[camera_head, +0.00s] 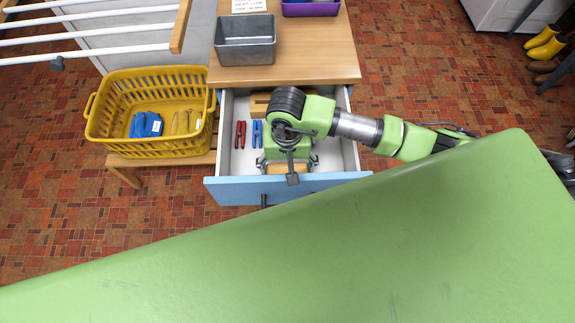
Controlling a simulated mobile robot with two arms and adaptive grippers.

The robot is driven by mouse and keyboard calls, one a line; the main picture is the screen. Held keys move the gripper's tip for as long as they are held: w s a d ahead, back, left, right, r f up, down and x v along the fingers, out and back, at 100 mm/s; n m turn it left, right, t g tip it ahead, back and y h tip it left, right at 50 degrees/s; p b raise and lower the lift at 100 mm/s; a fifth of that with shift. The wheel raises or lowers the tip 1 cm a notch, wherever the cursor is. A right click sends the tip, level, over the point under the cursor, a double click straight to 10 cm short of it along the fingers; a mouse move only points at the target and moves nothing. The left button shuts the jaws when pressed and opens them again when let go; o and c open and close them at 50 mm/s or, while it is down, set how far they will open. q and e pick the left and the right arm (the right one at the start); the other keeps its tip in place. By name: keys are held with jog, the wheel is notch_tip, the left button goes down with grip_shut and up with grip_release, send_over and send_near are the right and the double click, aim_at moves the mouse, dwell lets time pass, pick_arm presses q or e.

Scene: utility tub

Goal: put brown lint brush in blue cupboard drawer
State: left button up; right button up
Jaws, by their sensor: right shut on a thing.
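The blue cupboard drawer (222,191) is pulled open, with its blue front towards me and a white interior. My right gripper (289,164) points down inside it, close behind the front panel. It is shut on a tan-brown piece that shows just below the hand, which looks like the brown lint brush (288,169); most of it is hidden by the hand. I cannot tell whether it touches the drawer floor. My left gripper is not in view.
Red pegs (240,135) and blue pegs (257,134) lie at the drawer's left. A tan block (259,104) is at its back. A grey tub (245,53) stands on the wooden top (330,68). A yellow basket (150,146) stands left, beside the drawer.

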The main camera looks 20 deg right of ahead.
aim_at(287, 166)
jog(key=shift+f, duration=0.15)
jog(key=o, duration=1.2)
jog(key=shift+c, duration=0.2)
jog(key=shift+r, duration=0.3)
notch_tip(287, 166, up, 12)
jog(key=b, duration=0.1)
jog(key=shift+b, duration=0.35)
